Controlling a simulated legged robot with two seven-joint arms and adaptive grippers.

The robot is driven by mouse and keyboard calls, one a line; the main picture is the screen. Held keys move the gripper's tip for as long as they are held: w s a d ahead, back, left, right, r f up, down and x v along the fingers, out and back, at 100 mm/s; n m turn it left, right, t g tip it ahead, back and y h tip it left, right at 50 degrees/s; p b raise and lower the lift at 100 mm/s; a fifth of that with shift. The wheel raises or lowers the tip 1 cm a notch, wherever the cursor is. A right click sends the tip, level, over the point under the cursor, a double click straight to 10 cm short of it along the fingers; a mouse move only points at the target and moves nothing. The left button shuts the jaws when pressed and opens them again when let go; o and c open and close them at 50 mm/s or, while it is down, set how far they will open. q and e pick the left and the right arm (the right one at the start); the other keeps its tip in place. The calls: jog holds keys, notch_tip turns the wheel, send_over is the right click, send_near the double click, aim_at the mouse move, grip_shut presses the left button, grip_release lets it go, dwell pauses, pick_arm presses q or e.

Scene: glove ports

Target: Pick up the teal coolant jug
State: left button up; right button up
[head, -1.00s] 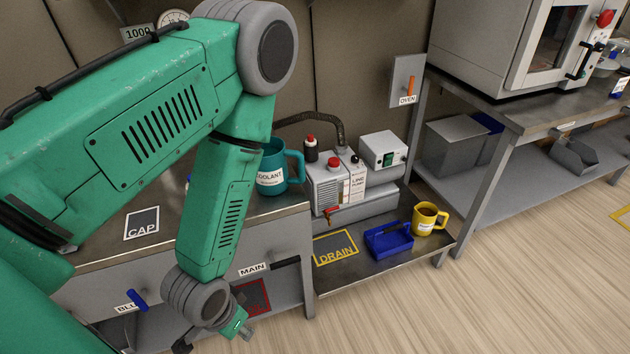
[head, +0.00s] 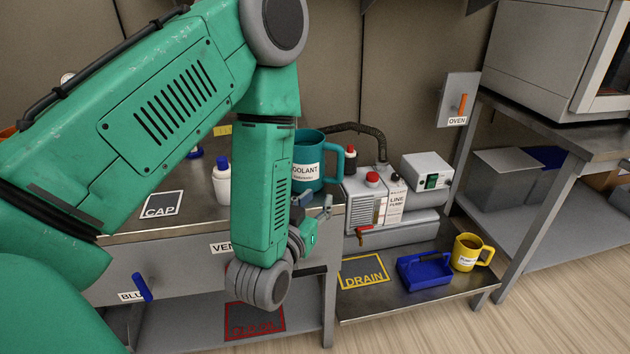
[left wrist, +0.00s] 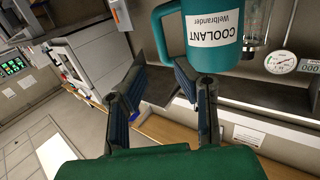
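The teal coolant jug (head: 309,172) stands upright on the metal bench, left of the pump, with its handle towards the right. My left forearm hides its left part in the head view. My left gripper (head: 317,207) is in front of the jug and a little below it. In the left wrist view the jug (left wrist: 222,62) fills the upper middle, its label upside down and its handle at its left. The gripper (left wrist: 160,68) is open there, its two fingers apart with nothing between them, pointing towards the handle. My right gripper is not in view.
A white bottle with a blue cap (head: 221,183) stands left of my forearm. The line pump (head: 368,205) and its hose are close right of the jug. A blue tray (head: 425,271) and a yellow mug (head: 468,253) sit on the lower shelf near the DRAIN mark.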

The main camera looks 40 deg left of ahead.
aim_at(339, 167)
pick_arm(q)
jog(key=x, duration=0.2)
jog(key=r+x, duration=0.1)
jog(key=x, duration=0.5)
jog(key=shift+w+d+r+b, duration=0.2)
jog(key=shift+d+b, duration=0.05)
jog(key=shift+b, duration=0.15)
jog(key=w+a, duration=0.1)
jog(key=w+b, duration=0.1)
jog(key=w, duration=0.1)
jog(key=w+a+f, duration=0.1)
jog(key=shift+w+a, duration=0.3)
jog(key=shift+w, duration=0.05)
jog(key=shift+w+r, duration=0.1)
jog(key=shift+w, duration=0.15)
jog(key=shift+d+r, duration=0.2)
jog(key=shift+d, duration=0.2)
jog(key=shift+c, duration=0.4)
grip_shut()
jog(key=shift+a, duration=0.15)
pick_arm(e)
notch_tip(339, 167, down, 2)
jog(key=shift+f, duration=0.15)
